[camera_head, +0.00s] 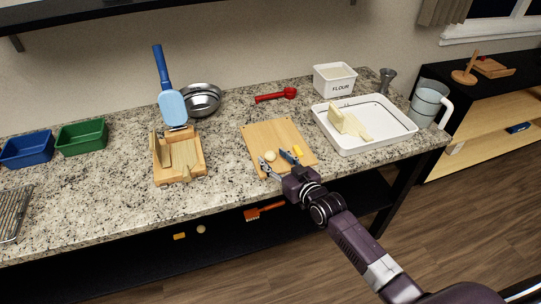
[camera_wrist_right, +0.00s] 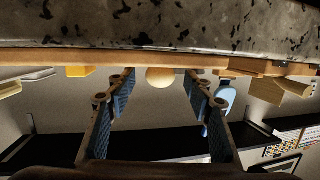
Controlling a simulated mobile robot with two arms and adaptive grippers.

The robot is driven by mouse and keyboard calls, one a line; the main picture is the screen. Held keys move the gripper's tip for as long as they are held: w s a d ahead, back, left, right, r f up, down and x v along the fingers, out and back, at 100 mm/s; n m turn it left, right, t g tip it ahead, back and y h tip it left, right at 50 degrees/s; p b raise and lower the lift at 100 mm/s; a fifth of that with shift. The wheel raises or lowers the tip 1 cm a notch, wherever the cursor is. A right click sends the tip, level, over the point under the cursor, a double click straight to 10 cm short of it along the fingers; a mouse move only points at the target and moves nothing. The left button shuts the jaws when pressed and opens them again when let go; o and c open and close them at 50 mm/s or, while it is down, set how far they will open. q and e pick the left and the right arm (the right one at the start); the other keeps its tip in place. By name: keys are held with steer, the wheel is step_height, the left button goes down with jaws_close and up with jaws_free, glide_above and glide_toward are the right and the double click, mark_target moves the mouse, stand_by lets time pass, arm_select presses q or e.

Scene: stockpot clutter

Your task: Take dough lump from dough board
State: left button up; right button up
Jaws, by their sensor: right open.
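The dough lump (camera_head: 270,156) is a small, pale, round ball on the wooden dough board (camera_head: 268,131), near the board's front edge. My right gripper (camera_head: 277,160) is open and empty at the front of the board, with the lump just beyond its fingertips. The right wrist view appears upside down. There the lump (camera_wrist_right: 160,78) shows between the two spread blue-padded fingers (camera_wrist_right: 158,88), a little beyond their tips, against the board's edge (camera_wrist_right: 220,62). I see no contact with the lump. My left gripper is not in view.
A yellow block (camera_head: 297,151) lies on the board, right of my gripper. A white tray (camera_head: 366,146) with pale pieces stands to the right. A wooden box (camera_head: 191,174) stands to the left. A red scoop (camera_head: 276,96) lies behind. The counter between box and board is clear.

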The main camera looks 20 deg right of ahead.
steer(key=c, duration=1.1)
steer(key=shift+c, duration=0.4)
steer(key=shift+r, duration=0.1)
